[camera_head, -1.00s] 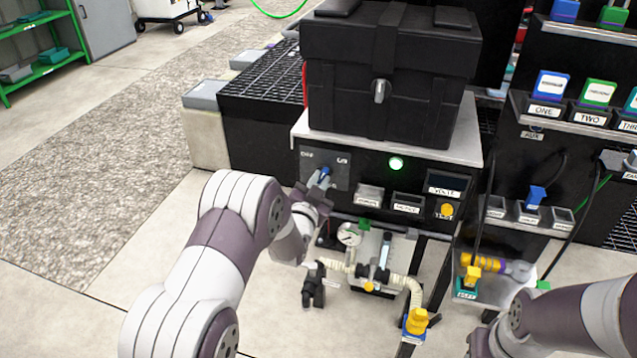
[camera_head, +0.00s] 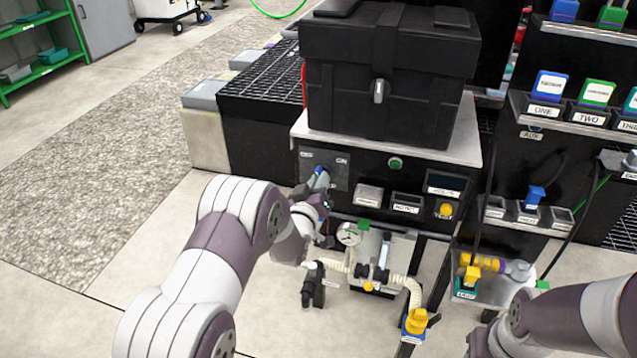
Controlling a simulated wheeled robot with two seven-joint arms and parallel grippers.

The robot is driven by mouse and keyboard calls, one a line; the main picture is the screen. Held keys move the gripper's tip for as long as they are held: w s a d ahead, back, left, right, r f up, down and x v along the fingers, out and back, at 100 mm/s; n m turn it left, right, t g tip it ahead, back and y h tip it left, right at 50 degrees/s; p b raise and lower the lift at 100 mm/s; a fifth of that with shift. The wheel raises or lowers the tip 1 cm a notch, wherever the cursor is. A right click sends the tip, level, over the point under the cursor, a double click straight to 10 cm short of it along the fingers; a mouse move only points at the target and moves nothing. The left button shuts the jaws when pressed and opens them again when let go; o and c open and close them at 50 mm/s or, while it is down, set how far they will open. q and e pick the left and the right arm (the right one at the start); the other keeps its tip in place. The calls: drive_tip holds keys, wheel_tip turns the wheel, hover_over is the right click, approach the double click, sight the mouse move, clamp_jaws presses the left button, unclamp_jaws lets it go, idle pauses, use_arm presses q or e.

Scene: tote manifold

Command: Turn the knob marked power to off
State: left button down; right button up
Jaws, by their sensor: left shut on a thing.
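The power knob (camera_head: 321,171) is a small blue knob on a grey plate (camera_head: 342,181) at the left of the black panel's front. The plate carries a label at each upper corner, and the right one reads ON. My left gripper (camera_head: 318,182) is shut on the knob from the front and hides most of it, including its pointer. The round green indicator (camera_head: 395,163) right of the plate looks dark. My right arm (camera_head: 560,325) comes in at the lower right, and its gripper is out of frame.
A large black case (camera_head: 390,75) stands on the panel's top. A yellow knob (camera_head: 446,209) and a small display sit at the panel's right. A gauge (camera_head: 349,234) with pipes and valves is below. Labelled bins (camera_head: 590,118) stand at the right.

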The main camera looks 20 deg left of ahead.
use_arm(q)
drive_tip(key=shift+n, duration=1.6)
drive_tip(key=c, duration=1.1)
unclamp_jaws()
drive_tip(key=shift+s, duration=0.1)
drive_tip(key=s+p, duration=0.3)
drive_tip(key=s, duration=0.9)
drive_tip(key=shift+s+a, duration=0.2)
drive_tip(key=shift+s, duration=0.1)
